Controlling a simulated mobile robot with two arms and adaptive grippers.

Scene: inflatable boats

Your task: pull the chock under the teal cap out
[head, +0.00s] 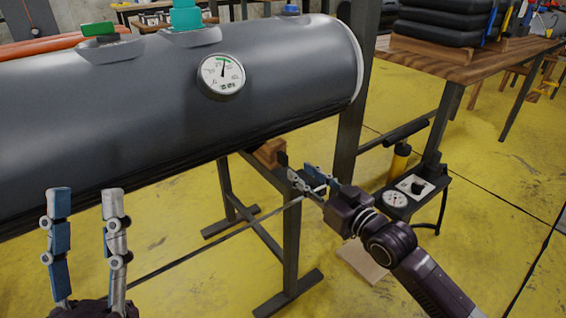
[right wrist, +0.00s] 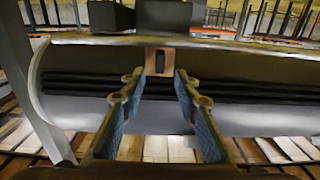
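The grey inflatable tube (head: 150,105) lies across the head view with a teal cap (head: 187,16) on top. A wooden chock (head: 270,152) shows under the tube's lower edge, partly hidden by the tube. In the right wrist view the chock (right wrist: 152,60) has a dark slot and lies ahead, between the lines of my fingers. My right gripper (head: 297,172) is open and empty, just short of the chock; its fingers also show in the right wrist view (right wrist: 160,80). My left gripper (head: 86,192) is open and empty in front of the tube.
A green cap (head: 98,29) and a blue cap (head: 291,9) are also on the tube, with a pressure gauge (head: 222,75) on its side. A dark metal stand (head: 291,245) is below. A pump (head: 400,160) stands at right.

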